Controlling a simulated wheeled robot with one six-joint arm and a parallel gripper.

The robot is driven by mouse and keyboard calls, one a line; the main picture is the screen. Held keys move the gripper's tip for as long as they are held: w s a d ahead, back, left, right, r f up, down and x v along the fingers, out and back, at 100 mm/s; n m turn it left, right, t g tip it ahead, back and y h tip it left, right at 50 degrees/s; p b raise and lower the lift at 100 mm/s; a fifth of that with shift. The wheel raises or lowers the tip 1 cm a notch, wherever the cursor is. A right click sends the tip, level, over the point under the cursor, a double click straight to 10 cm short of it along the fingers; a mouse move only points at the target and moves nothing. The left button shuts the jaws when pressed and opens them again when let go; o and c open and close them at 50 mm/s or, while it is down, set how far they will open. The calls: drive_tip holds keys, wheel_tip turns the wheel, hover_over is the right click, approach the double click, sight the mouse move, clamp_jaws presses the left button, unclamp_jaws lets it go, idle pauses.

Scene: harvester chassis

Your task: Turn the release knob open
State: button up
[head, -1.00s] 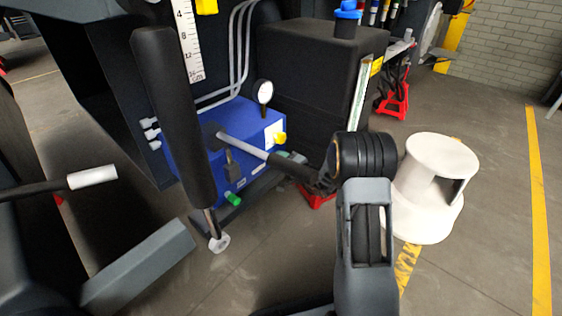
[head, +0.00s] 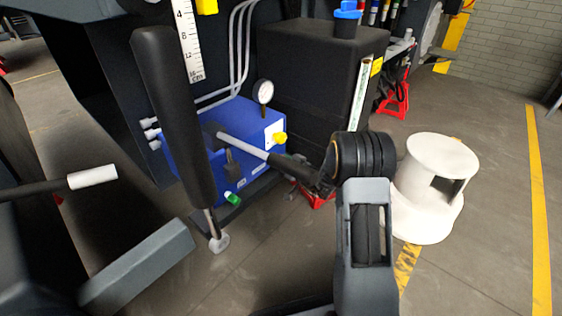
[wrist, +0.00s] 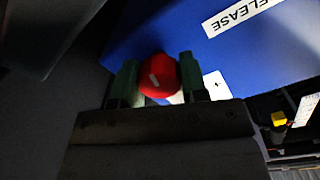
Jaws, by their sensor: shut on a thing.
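The release knob (wrist: 159,76) is red and round with a pale line on its face. It sits in the wrist view beside the blue pump unit's face with its white RELEASE label (wrist: 240,14). My gripper (wrist: 158,82) has its two green fingers on either side of the knob, shut on it. In the head view the blue pump unit (head: 262,128) stands on the floor at the centre left. I cannot make out the red knob or my fingertips there.
A pump lever (head: 243,146) with a dark grip reaches out from the blue unit toward my wrist. A gauge (head: 263,92) stands on top. A black cabinet (head: 300,65) is behind, and a white step stool (head: 425,215) stands at the right. Open floor lies in front.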

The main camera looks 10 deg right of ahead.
drive_tip(key=shift+s+f+n, duration=0.1)
drive_tip(key=shift+f+n, duration=0.05)
drive_tip(key=shift+n, duration=1.45)
drive_tip(key=o, duration=0.9)
drive_tip(key=p+v, duration=0.3)
drive_tip(key=v, duration=1)
drive_tip(key=shift+s+d, duration=0.3)
